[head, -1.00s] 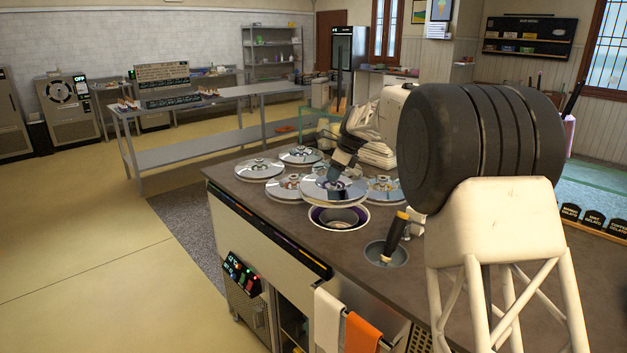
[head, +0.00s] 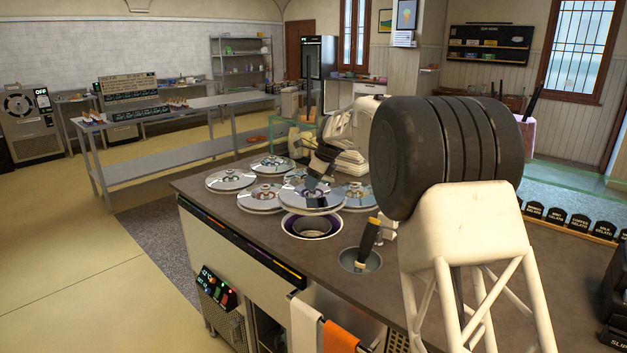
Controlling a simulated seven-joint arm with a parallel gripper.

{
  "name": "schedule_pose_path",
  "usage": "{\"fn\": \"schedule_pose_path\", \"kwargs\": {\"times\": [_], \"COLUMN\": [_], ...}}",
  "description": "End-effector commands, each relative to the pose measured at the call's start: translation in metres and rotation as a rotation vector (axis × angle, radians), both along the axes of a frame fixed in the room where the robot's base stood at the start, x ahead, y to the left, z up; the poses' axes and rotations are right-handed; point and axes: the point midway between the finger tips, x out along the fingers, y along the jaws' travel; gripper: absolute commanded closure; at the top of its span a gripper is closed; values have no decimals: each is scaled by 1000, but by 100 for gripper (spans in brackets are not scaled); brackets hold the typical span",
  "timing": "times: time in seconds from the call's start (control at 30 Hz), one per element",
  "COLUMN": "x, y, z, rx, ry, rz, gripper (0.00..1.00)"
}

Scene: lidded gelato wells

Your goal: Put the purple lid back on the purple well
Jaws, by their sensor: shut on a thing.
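The purple well (head: 288,227) is an open round well with a purple-edged rim near the front edge of the brown counter. My gripper (head: 313,184) points down and is shut on the knob of the purple lid (head: 300,204), a shiny silver disc. The lid is above and slightly behind the well's opening, apart from the rim, and looks about level. The lid covers the well's far side in this view. My fingertips and the knob are small and partly hidden.
Several other silver lids sit close by: far left (head: 230,180), back (head: 270,164), left (head: 258,201) and right (head: 357,194). A round metal holder (head: 349,264) with a dark-and-yellow-handled tool (head: 369,238) stands to the front right of the well.

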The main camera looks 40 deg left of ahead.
Motion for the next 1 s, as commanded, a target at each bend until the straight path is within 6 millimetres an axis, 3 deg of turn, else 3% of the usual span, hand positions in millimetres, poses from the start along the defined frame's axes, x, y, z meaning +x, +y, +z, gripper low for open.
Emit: {"fn": "schedule_pose_path", "kwargs": {"times": [0.7,1.0], "x": [0,0], "y": [0,0], "z": [-57,-69], "rx": [0,0], "ry": [0,0], "rz": [0,1], "gripper": [91,91]}}
